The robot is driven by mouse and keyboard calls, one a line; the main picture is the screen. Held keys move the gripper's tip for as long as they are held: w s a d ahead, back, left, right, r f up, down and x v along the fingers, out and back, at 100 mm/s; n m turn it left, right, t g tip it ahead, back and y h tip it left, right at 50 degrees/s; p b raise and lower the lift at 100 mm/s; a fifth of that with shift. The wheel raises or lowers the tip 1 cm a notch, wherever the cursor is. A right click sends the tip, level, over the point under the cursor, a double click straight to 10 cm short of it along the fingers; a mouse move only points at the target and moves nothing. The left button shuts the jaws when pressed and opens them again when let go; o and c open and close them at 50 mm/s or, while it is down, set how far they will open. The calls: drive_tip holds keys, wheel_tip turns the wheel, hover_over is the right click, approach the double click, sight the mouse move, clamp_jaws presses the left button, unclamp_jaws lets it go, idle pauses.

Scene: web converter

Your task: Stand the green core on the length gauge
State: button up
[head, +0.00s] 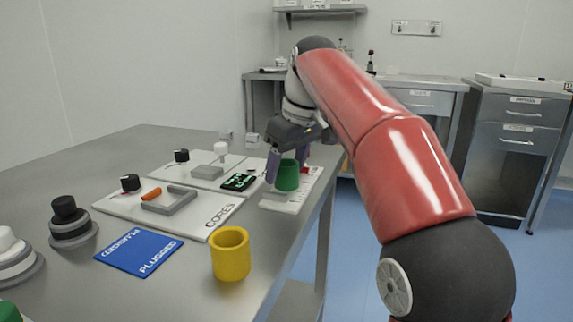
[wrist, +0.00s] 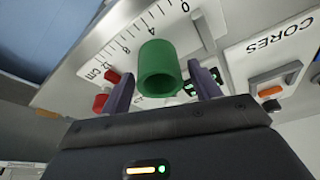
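The green core (head: 287,176) is a short hollow cylinder, upright on or just over the white length gauge (head: 284,206) near the table's right edge. In the wrist view the core (wrist: 157,68) shows its open end, over the length gauge (wrist: 128,28) and beside its centimetre scale. My gripper (head: 287,158) points down with its purple fingers on either side of the core. In the wrist view my gripper (wrist: 160,72) looks open, with a gap between the core and the right finger. Whether the core's base touches the gauge is hard to tell.
A white CORES board (head: 215,221) with an orange piece (head: 152,194) and a grey bracket lies left of the gauge. A small black display (head: 239,181) is close to the gripper.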

drive_tip(key=p+v, duration=0.5)
drive_tip(key=v, duration=0.7)
drive_tip(key=shift+r+p, duration=0.15)
drive_tip(key=shift+p, duration=0.2)
drive_tip(key=s+d+f+m+t+h, duration=0.1)
drive_tip(key=s+d+f+m, duration=0.3)
drive_tip(key=s+f, duration=0.8)
drive_tip(key=s+d+f+m+t+h, duration=0.1)
drive_tip(key=s+d+f+m+t, duration=0.1)
drive_tip(key=s+d+f+m, duration=0.3)
drive_tip(key=s+d+f, duration=0.4)
drive_tip(key=s+f, duration=0.3)
drive_tip(key=f, duration=0.2)
drive_tip(key=shift+s+f+m+h, duration=0.2)
drive_tip(key=shift+m+h, duration=0.1)
